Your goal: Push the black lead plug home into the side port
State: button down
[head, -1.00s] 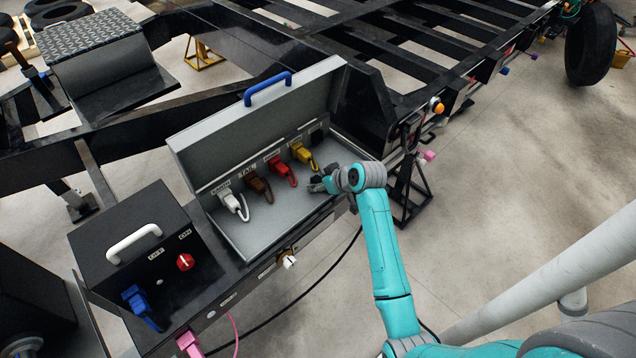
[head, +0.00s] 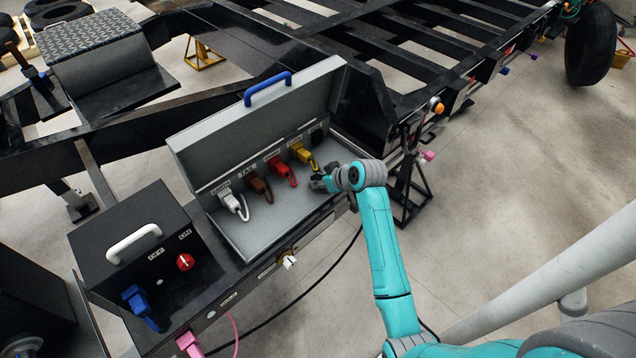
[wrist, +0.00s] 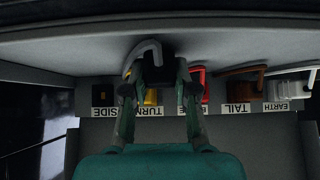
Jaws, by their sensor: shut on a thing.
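My gripper (head: 326,183) is over the right end of the open grey box. In the wrist view its two fingers (wrist: 157,80) are shut on the black lead plug (wrist: 158,68), which has a pale grey curved lead beside it. The side port (wrist: 97,97) is a dark square at the left in the wrist view, above the upside-down SIDE label. It also shows as a dark square at the back right of the box in the head view (head: 317,134). In the wrist view the plug is right of the port, apart from it in the picture.
The yellow plug (head: 301,152), red plug (head: 277,166), brown plug (head: 259,184) and white plug (head: 229,200) sit in a row along the box's back. The raised lid (head: 262,120) stands behind them. A black switch box (head: 130,235) stands to the left.

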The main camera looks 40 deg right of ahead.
jog(key=shift+r, duration=1.2)
jog(key=shift+d, duration=0.1)
jog(key=w+d, duration=0.1)
jog(key=d, duration=0.2)
jog(key=w+d, duration=0.1)
jog(key=d, duration=0.3)
jog(key=w+d, duration=0.2)
jog(key=d, duration=0.2)
jog(key=shift+w+d+f, duration=0.1)
jog(key=shift+d+f, duration=0.05)
jog(key=w, duration=0.3)
jog(key=shift+w, duration=0.25)
jog(key=shift+w+d+f, duration=0.1)
jog(key=shift+w, duration=0.5)
jog(key=shift+w, duration=0.65)
jog(key=c, duration=0.8)
grip_release()
